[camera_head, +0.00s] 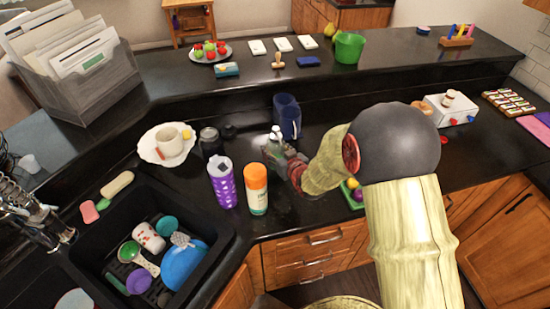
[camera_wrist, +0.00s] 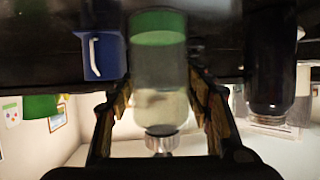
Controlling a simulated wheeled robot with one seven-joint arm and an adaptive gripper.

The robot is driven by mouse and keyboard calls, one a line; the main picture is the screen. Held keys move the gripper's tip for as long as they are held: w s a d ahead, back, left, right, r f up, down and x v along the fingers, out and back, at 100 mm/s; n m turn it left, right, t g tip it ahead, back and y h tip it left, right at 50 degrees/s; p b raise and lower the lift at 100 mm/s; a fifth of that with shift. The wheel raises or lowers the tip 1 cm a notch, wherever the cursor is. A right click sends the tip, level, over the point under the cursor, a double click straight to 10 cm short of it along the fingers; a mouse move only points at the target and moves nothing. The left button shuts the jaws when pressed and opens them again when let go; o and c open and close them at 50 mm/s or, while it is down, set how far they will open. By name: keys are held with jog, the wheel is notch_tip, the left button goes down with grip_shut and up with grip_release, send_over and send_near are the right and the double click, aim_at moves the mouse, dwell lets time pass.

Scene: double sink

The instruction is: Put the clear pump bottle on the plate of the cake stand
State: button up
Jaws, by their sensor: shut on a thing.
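The clear pump bottle (camera_head: 275,137) shows at the end of my arm in the head view, above the counter's back part. In the wrist view the bottle (camera_wrist: 158,85) fills the middle, with green and pale bands and its pump toward the picture's bottom. My gripper (camera_wrist: 160,105) has a finger on each side of it and is shut on it. In the head view my gripper (camera_head: 286,152) is small and partly merges with the bottle.
A purple tumbler (camera_head: 222,184) and an orange-topped bottle (camera_head: 256,190) stand left of my gripper. A dark jar (camera_head: 210,143) is near the plate. A blue pitcher (camera_head: 288,116) is behind the pump bottle. The sink (camera_head: 215,245) holds dishes.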

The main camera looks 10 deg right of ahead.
jog(key=shift+f+b, duration=0.3)
jog(key=shift+f, duration=1.6)
jog(key=shift+f, duration=0.2)
jog(key=o, duration=1)
jog(key=shift+f, duration=0.1)
jog(key=o, duration=0.5)
jog(key=shift+c, duration=0.2)
jog(key=shift+r, duration=0.2)
